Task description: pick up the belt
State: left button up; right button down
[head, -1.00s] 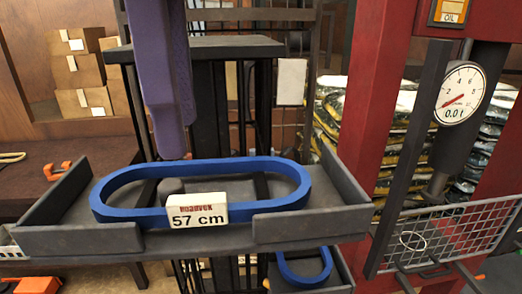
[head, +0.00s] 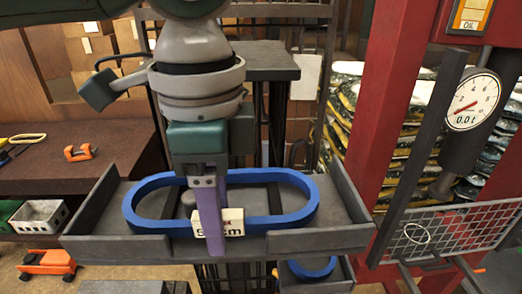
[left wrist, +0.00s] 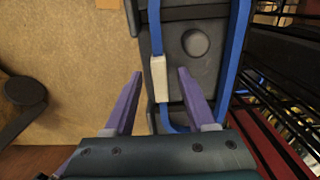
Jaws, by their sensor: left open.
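The blue belt (head: 280,222) lies as a long loop in a grey tray (head: 348,190) with raised side walls. A white 57 cm tag (head: 235,222) sits on its front strand, partly hidden by a purple finger in the head view. My left gripper (head: 211,235) points down at this front strand. In the left wrist view my left gripper (left wrist: 160,73) is open, with the tag (left wrist: 159,80) and near strand of the belt (left wrist: 155,25) in line between its fingers. The frames do not show clear contact. My right gripper is not in view.
A round peg (left wrist: 196,43) stands inside the loop. A second blue belt (head: 312,275) lies lower down. A red frame (head: 398,100) with a gauge (head: 473,100) and a wire basket (head: 455,235) stands right. An orange clamp (head: 80,153) lies on the left bench.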

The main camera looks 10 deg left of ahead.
pick_arm(q)
grip_shut()
dwell(0.3)
dwell(0.3)
